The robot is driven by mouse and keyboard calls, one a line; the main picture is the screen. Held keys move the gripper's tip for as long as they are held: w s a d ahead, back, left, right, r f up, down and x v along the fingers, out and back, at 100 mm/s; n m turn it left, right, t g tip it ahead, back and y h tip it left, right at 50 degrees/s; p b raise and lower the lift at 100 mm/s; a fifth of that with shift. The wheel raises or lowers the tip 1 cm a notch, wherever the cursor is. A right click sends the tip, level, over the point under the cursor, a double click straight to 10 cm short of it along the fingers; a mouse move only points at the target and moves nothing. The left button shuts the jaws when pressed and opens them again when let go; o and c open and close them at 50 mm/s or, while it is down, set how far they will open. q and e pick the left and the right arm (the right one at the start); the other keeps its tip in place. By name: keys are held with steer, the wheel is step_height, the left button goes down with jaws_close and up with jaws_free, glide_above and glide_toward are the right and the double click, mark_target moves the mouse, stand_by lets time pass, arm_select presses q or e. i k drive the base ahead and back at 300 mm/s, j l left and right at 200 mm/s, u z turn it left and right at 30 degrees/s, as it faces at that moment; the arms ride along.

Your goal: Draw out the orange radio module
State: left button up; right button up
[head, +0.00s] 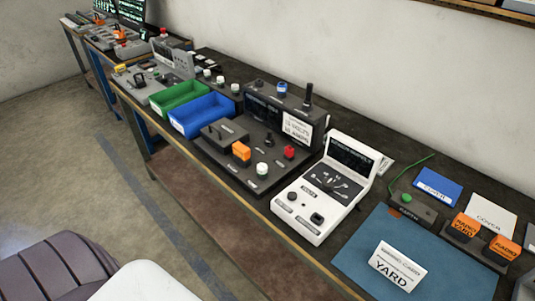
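Two orange blocks with dark lettering sit in dark holders at the right end of the bench. The left orange block (466,225) has two lines of text, the lower one seeming to read YARD. The right orange block (503,247) appears to read RADIO. A third, smaller orange block (241,151) sits on the dark console (215,158) in the middle of the bench; I cannot read any label on it. Neither of my grippers is in view.
A white control box (312,207) stands between the console and a blue mat (356,252). A white YARD card (397,268) stands on the mat. Blue (203,115) and green (180,97) bins are left of the console. A chair (55,268) is at lower left.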

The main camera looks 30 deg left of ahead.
mark_target(239, 149)
steer(key=j+z, duration=0.5)
steer(key=z, duration=0.2)
steer(key=k+j+z, duration=0.1)
steer(key=j+z, duration=0.25)
steer(key=k+j+z, duration=0.1)
steer(key=j, duration=0.35)
steer(key=k+j+z, duration=0.1)
steer(key=k+j, duration=0.2)
steer(key=j, duration=0.15)
steer(key=k+j+z, duration=0.1)
steer(key=k+j, duration=0.15)
steer(key=j, duration=0.15)
steer(key=k+j+z, duration=0.1)
steer(key=k+j, duration=0.15)
steer(key=j, duration=0.15)
